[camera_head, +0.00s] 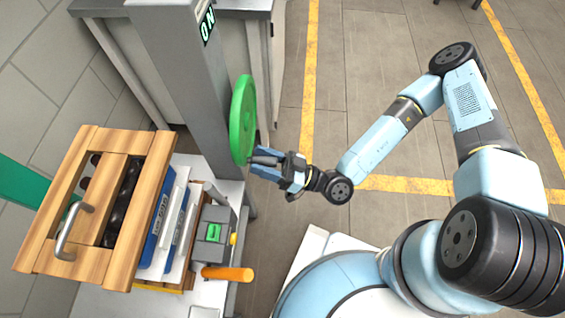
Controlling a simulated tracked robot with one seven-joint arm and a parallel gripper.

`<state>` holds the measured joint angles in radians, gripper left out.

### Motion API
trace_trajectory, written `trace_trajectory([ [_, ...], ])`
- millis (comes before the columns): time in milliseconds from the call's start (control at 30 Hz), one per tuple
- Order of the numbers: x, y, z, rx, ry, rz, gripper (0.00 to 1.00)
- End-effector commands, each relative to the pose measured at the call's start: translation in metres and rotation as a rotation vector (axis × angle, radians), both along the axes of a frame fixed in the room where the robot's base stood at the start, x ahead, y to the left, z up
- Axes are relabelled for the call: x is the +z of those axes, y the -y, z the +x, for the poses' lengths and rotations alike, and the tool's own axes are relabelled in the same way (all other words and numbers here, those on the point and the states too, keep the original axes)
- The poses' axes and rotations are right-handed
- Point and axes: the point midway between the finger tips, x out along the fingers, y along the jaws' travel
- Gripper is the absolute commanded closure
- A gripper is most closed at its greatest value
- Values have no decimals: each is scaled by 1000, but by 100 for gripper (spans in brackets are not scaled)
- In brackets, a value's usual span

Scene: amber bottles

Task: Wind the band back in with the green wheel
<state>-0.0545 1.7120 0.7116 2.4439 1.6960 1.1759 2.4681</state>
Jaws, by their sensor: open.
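The green wheel (243,119) stands on edge at the right side of a grey post (181,85). My gripper (258,160) is at the lower right rim of the wheel, its fingers pointing left toward it. The gripper is open. I cannot tell whether its fingers touch the rim or straddle it. I cannot make out the band for certain in this view.
A wooden box (100,205) with a metal handle (70,232) stands at the left, dark bottles inside. Beside it are blue and white panels, a grey unit with a green button (214,232) and an orange handle (228,273).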

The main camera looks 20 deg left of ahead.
Motion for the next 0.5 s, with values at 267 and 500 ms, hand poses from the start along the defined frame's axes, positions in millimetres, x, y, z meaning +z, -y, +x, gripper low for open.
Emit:
trace_trajectory([
  [267,-9,19,5,-2,0,-3,47],
  [500,-27,62,14,-3,-1,-3,47],
])
